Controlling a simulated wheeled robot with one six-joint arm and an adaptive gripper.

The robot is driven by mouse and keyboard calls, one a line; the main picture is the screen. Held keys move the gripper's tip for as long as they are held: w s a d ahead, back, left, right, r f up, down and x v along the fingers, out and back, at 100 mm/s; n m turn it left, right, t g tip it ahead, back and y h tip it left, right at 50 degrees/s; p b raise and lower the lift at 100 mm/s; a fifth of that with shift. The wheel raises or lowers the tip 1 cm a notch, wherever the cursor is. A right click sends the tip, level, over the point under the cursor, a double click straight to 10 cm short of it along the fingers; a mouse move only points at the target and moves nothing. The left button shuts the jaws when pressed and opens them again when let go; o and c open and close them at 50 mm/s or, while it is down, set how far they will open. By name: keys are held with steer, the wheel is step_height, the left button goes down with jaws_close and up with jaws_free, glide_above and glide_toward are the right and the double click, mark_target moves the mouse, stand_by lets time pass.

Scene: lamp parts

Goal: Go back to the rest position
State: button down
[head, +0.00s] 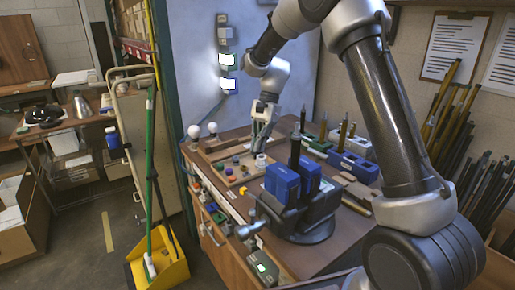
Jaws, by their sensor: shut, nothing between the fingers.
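My gripper (262,140) is shut and empty. It hangs from my arm, pointing down over the back of the wooden workbench (332,254). Its fingertips are close to a small white ring-shaped part (261,160) near the edge of a wooden tray (229,177). I cannot tell whether they touch it. Small coloured parts lie in the tray. Two white bulbs (194,131) stand at the bench's back left. My arm's large links cross the right side of the view and hide part of the bench.
A blue vise (283,184) stands mid-bench, with blue blocks (352,166) holding dark tools behind it. A green-handled broom and yellow dustpan (160,268) stand left of the bench. Clipboards (452,48) hang on the right wall. Long rods lean at the right.

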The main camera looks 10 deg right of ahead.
steer(key=s+d+r+n+t+h, duration=0.1)
steer(key=s+d+r+n+t, duration=0.35)
steer(key=s+d+r, duration=0.9)
steer(key=s+d+n+t+h, duration=0.1)
steer(key=s+d+n, duration=0.1)
steer(key=s, duration=0.7)
steer(key=s+d+n+t+h, duration=0.1)
steer(key=s+d+n, duration=0.2)
steer(key=s, duration=0.6)
steer(key=shift+s+d+t, duration=0.15)
steer(key=shift+d+t, duration=0.2)
steer(key=shift+d, duration=0.1)
